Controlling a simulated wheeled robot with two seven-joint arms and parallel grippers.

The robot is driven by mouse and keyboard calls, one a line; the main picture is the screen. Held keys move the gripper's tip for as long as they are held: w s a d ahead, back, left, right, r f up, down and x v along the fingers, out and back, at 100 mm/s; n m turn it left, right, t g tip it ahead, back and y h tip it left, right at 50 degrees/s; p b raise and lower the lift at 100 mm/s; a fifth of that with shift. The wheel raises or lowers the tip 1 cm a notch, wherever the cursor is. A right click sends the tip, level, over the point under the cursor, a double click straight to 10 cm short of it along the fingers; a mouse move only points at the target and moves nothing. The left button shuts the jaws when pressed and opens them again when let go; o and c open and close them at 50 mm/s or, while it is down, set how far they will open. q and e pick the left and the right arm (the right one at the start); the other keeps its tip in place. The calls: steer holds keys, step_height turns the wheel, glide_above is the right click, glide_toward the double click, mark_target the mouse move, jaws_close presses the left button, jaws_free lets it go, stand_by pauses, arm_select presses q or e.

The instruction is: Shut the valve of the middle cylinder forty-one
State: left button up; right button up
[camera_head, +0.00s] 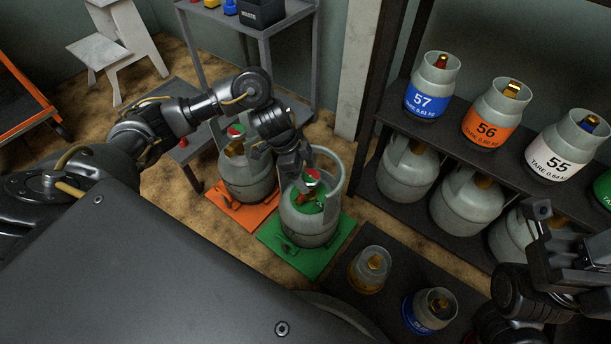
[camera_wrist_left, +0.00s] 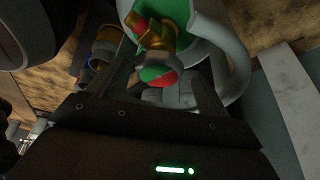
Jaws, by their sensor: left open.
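A grey cylinder with a green top (camera_head: 311,226) stands upright on a green mat (camera_head: 275,240). Its red-and-green valve knob (camera_head: 313,178) is partly covered by my left gripper (camera_head: 300,172). In the left wrist view, the brass valve and the red-and-green knob (camera_wrist_left: 158,77) show between the two spread fingers of my left gripper (camera_wrist_left: 164,88). I cannot tell whether the fingers touch the knob. A second grey cylinder (camera_head: 246,178) with a red-and-green knob stands on an orange mat (camera_head: 225,207) to the left. No number is readable on either. My right gripper (camera_head: 572,235) is at the lower right, its opening unclear.
A dark shelf (camera_head: 450,125) on the right holds several cylinders, with labels 57 (camera_head: 428,97), 56 (camera_head: 488,131) and 55 (camera_head: 557,160). Two small cylinders (camera_head: 367,270) (camera_head: 429,310) stand on a dark platform in front. A grey table (camera_head: 265,30) is behind.

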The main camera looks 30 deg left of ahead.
arm_select(q)
steer(key=shift+d+f, duration=0.15)
steer(key=shift+f, duration=0.05)
steer(key=c, duration=1)
